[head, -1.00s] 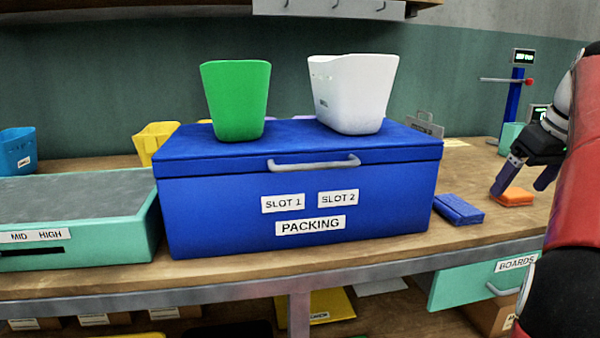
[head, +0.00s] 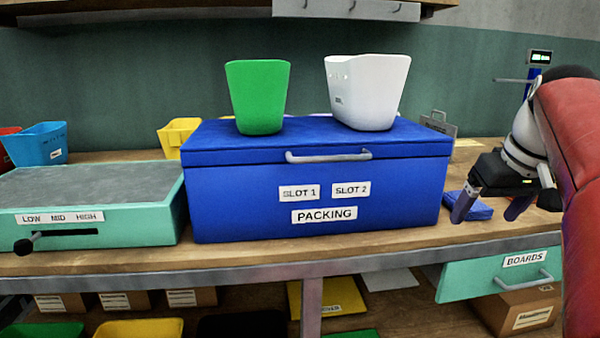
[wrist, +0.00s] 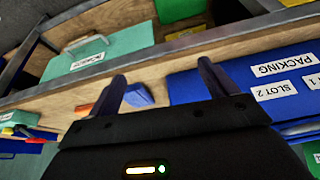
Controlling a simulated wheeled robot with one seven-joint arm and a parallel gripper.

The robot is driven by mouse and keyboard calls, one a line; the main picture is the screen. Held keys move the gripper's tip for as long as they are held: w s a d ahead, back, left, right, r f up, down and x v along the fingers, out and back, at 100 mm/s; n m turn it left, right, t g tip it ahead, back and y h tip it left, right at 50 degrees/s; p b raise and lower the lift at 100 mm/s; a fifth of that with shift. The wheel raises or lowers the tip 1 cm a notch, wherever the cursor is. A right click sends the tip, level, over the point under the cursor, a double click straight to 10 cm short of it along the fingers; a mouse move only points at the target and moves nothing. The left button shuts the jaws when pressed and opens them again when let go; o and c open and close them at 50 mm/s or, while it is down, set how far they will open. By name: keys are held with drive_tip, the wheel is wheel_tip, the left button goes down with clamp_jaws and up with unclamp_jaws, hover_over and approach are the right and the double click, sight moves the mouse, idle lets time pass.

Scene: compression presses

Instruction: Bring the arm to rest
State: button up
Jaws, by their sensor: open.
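My gripper (head: 489,208) is at the right of the head view, with its fingers pointing down over the front part of the bench. Its two fingers are spread apart with nothing between them. In the wrist view my gripper (wrist: 165,88) also shows open and empty. A folded blue cloth-like item (head: 478,208) lies on the bench behind the fingers, partly hidden by them. It also shows in the wrist view (wrist: 138,95). My red upper arm covers the right edge of the head view.
A closed blue PACKING box (head: 400,205) stands mid-bench, bearing a green bin (head: 257,98) and a white bin (head: 370,92). A teal LOW/MID/HIGH unit (head: 110,230) is at left. The teal BOARDS drawer (head: 480,278) sticks out below the bench at right.

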drive_tip(key=s+a+f, duration=0.7)
drive_tip(key=a+f, duration=0.2)
drive_tip(key=f, duration=0.1)
drive_tip(key=s+a+f+t, duration=0.1)
drive_tip(key=s+a+f, duration=0.6)
drive_tip(key=a+f, duration=0.2)
drive_tip(key=shift+s+a+f, duration=0.2)
drive_tip(key=shift+f, duration=0.45)
